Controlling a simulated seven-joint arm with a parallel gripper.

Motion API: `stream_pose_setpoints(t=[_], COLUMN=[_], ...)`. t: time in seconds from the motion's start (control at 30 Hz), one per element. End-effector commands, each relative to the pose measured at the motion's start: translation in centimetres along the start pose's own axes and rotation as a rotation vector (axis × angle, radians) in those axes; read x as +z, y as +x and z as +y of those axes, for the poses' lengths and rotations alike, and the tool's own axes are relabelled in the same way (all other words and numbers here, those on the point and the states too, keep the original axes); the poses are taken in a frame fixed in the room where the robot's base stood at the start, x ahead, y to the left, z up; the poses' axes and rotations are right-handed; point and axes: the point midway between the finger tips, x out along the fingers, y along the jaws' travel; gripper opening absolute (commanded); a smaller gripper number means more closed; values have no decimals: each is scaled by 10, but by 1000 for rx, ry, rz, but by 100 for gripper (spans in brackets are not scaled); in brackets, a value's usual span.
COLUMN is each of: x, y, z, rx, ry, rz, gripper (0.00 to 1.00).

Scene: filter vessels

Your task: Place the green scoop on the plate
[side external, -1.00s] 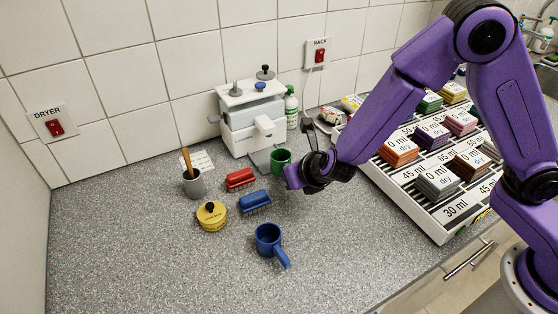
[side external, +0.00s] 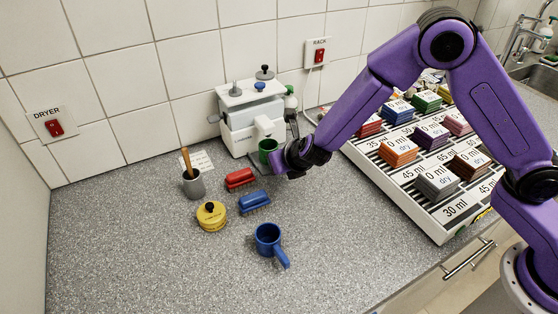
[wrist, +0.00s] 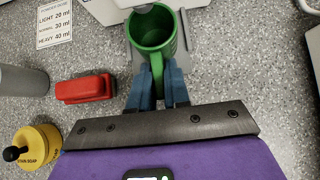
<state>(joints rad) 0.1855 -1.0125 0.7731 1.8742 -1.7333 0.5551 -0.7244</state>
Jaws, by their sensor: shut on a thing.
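The green scoop (side external: 267,149) is an open-topped cup, upright, just in front of the white dispenser machine. My gripper (side external: 282,157) is on its right side. In the wrist view the blue fingers (wrist: 158,84) are closed on the handle of the green scoop (wrist: 153,33). A grey plate (wrist: 137,58) at the machine's foot shows around and below the cup in the wrist view. The scoop overlaps this plate in the picture. I cannot tell whether its bottom touches the plate or hangs above it.
The white machine (side external: 243,118) stands against the wall. The rack (side external: 437,214) is at right.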

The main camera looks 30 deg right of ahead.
Motion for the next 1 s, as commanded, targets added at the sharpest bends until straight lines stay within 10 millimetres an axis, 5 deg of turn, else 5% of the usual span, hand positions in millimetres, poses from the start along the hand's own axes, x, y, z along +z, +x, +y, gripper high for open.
stream_pose_setpoints(t=[0.1, 0.13, 0.2, 0.63, 1.0], x=[-2, -2, -2, 1, 1], y=[2, 2, 2, -5, -61], z=[0, 0, 0, 1, 1], rx=[-1, -1, 0, 2, 3], ry=[0, 0, 0, -1, 0], rz=[0, 1, 0, -1, -2], gripper=[0, 20, 42, 42, 42])
